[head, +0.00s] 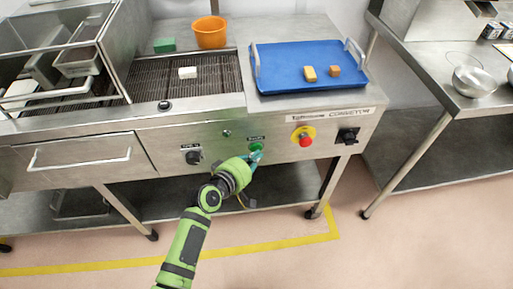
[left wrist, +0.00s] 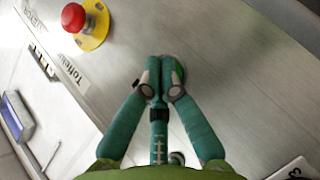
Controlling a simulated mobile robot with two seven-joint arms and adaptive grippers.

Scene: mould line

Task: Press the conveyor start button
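The green start button (head: 255,147) sits on the conveyor's steel front panel, under a small label, and part of it shows above my gripper. In the left wrist view the green button (left wrist: 177,70) is mostly hidden behind the fingertips. My left gripper (head: 257,156) is at the button, with its teal fingers pointing at the panel. In the left wrist view the fingertips (left wrist: 160,92) are together with nothing between them. They overlap the button; I cannot tell whether they touch it. My right gripper is not in view.
A red stop button on a yellow base (head: 304,137) is to the right, with a black switch (head: 347,136) beyond. A black knob (head: 192,157) is to the left. Above are a blue tray (head: 285,80), an orange bowl (head: 210,33) and a white block (head: 187,72) on the belt.

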